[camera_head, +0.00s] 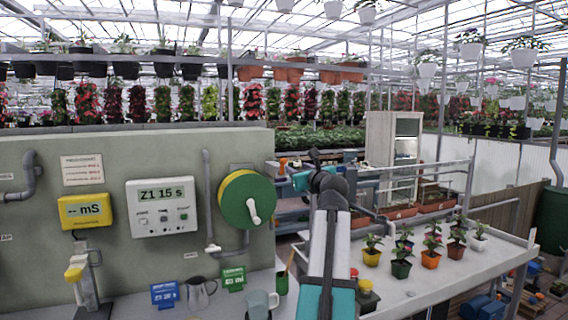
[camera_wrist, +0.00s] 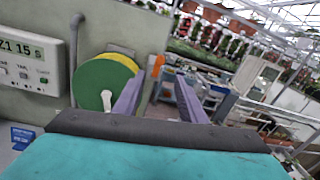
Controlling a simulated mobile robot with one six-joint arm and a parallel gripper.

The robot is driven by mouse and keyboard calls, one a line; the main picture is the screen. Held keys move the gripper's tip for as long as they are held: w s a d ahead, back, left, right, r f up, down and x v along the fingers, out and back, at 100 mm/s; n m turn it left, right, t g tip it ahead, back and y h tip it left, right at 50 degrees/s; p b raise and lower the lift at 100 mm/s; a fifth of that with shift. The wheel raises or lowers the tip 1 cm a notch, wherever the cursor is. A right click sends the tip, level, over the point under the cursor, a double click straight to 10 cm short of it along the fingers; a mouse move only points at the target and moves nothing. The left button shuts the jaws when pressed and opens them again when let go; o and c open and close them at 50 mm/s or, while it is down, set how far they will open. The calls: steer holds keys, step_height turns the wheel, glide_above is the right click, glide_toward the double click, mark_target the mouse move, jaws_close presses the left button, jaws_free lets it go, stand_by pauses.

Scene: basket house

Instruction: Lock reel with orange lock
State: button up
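The reel (camera_head: 247,200) is a green disc with a yellow rim and a white crank handle (camera_head: 254,211), mounted on the grey-green wall panel. It also shows in the wrist view (camera_wrist: 90,83), left of my fingers. A small orange piece, apparently the orange lock (camera_head: 283,162), is to the right of the reel near the panel's edge. In the wrist view the orange piece (camera_wrist: 158,65) appears between my fingertips, beyond them. My gripper (camera_wrist: 160,75) is open, its two purple fingers apart and nothing held. In the head view its fingers are hard to make out.
A display box (camera_head: 162,206) and a yellow meter (camera_head: 83,210) are on the panel at left. A watering can (camera_head: 201,292), a jug (camera_head: 261,304) and small signs stand on the bench below. Potted plants (camera_head: 401,262) stand on the white table at right.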

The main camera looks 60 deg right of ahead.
mark_target(284, 161)
steer(key=shift+d, duration=0.1)
steer(key=p+x, duration=0.2)
steer(key=x, duration=1)
steer(key=shift+p, duration=0.4)
steer(key=shift+x, duration=0.9)
steer(key=shift+c, duration=0.3)
